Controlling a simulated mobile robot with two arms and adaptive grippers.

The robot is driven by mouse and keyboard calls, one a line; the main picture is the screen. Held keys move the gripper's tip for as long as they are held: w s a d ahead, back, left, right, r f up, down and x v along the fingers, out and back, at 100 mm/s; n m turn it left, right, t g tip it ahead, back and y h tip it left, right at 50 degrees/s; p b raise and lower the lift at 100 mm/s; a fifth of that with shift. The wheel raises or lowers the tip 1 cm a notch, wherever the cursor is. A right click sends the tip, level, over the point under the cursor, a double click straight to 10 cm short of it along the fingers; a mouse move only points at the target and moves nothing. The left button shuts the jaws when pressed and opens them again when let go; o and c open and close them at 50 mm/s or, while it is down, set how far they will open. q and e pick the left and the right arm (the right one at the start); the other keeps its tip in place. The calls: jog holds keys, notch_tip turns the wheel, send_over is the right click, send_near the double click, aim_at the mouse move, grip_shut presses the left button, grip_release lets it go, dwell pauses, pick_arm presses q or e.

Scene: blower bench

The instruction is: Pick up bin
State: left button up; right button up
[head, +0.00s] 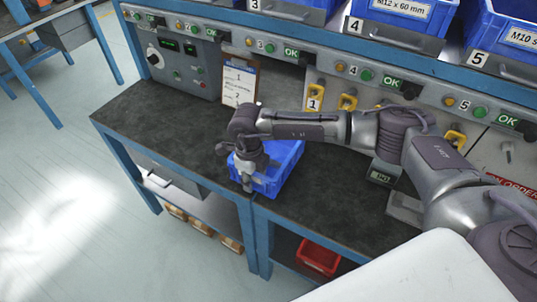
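A blue bin (283,170) sits on the dark bench top, near its front edge and about mid-picture. My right gripper (246,184) points down at the left wall of this bin, with its wrist partly covering the bin's left side. The fingers are small and overlap the bin wall, so I cannot tell whether they are open or closed on it. My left gripper is not in view.
The bench top (165,125) is clear to the left. A clipboard (239,82) leans at the back beside a grey control panel (180,62). Labelled blue bins (401,22) stand on the shelf above. A red bin (318,256) is below the bench.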

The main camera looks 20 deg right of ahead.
grip_shut()
dwell(0.4)
jog(key=shift+r, duration=0.15)
jog(key=shift+w+r, duration=0.1)
jog(key=shift+r, duration=0.45)
notch_tip(320, 180, up, 3)
jog(key=shift+f+b, duration=0.1)
jog(key=shift+b, duration=0.4)
jog(key=s+d+r+b, duration=0.1)
jog(key=s+d+r, duration=0.5)
jog(key=s, duration=0.3)
jog(key=shift+s+d+r+b, duration=0.25)
jog(key=shift+s+r+b, duration=0.05)
jog(key=shift+s+r, duration=0.15)
